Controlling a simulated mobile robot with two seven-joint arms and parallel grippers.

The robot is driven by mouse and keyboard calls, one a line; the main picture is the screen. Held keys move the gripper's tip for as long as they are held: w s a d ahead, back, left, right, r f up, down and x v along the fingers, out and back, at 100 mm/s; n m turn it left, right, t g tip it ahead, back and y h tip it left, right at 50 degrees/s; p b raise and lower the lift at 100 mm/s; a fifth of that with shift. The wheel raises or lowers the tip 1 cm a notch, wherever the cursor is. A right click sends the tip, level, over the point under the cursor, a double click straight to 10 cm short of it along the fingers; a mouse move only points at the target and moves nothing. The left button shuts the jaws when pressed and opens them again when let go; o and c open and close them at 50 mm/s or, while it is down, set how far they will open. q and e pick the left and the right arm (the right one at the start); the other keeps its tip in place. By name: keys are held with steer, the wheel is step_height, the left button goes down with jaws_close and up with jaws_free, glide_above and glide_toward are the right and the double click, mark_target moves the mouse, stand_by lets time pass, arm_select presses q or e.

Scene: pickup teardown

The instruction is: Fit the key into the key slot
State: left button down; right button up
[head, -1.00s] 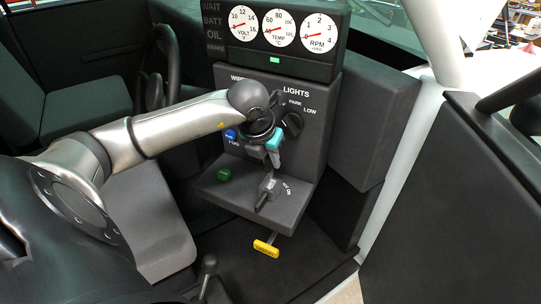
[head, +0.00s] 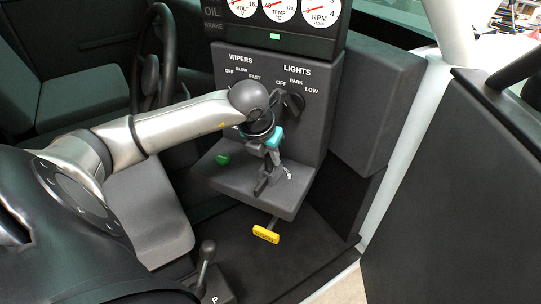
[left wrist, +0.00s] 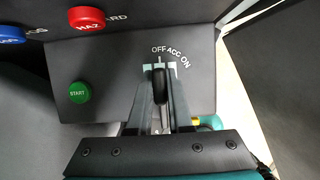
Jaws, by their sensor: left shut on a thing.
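My left gripper (left wrist: 161,72) is shut on the black key (left wrist: 160,86), whose dark head shows between the fingertips in the left wrist view. In the head view my left gripper (head: 266,178) is over the sloping dark ledge, at the OFF ACC ON lettering. The key slot is at this lettering; a pale metal plate (left wrist: 146,68) there shows beside the fingertips. The key and the fingers cover the slot's opening, so I cannot tell how deep the key is in it. My right gripper is out of view.
A green START button (left wrist: 79,92) and a red HAZARD button (left wrist: 86,18) are left of the lettering. A yellow handle (head: 266,234) hangs below the ledge. The upright panel with the lights knob (head: 292,103) stands behind. A door panel (head: 450,200) is at right.

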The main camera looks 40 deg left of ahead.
arm_select(q)
steer(key=c, duration=0.8)
jaws_free()
steer(key=shift+o, duration=0.2)
steer(key=shift+r, duration=0.1)
steer(key=v, duration=1.5)
steer(key=shift+b, duration=0.4)
